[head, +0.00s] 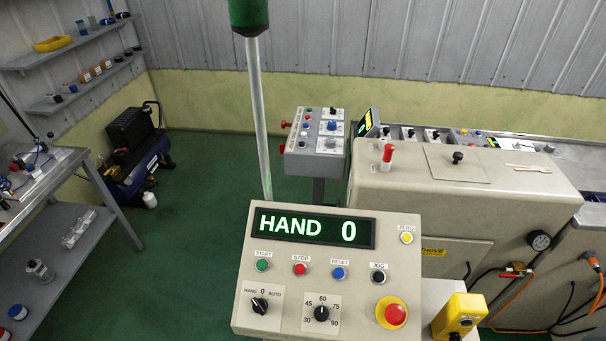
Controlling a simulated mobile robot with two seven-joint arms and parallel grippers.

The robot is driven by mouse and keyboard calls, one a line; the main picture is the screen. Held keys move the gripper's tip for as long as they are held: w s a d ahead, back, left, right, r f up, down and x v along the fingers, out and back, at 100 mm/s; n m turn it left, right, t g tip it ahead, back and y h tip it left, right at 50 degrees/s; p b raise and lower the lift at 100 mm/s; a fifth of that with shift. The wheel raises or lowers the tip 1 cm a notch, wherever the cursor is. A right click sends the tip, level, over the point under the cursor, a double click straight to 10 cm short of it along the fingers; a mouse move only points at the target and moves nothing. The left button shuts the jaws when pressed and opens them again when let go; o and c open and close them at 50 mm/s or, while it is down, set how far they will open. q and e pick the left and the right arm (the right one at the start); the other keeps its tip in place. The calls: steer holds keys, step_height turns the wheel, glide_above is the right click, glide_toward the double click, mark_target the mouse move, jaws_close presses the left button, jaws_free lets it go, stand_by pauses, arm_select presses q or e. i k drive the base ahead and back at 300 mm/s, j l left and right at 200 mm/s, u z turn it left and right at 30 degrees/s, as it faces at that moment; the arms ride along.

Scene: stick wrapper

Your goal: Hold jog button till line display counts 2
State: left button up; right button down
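A beige control panel (257,293) stands in front of me in the head view. Its line display (313,228) reads "HAND 0" in bright letters. The black jog button (378,277) sits under a "JOG" label at the right of the button row. To its left are the green start button (262,265), the red stop button (300,269) and the blue reset button (338,273). The mode selector (260,305) is a black knob, and the display shows HAND. Neither of my grippers is in view.
A yellow zero button (406,238) and a red emergency stop (392,314) are on the same panel near jog. A speed knob (321,313) sits below the buttons. A green-topped pole (259,110) rises behind the panel. A yellow box (460,316) stands at the right.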

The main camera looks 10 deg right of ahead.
mark_target(377, 276)
steer(key=l+z, duration=0.55)
steer(key=j+z, duration=0.15)
steer(key=j, duration=0.25)
steer(key=i+l+u, duration=0.15)
steer(key=k+l, duration=0.15)
steer(key=k, duration=0.05)
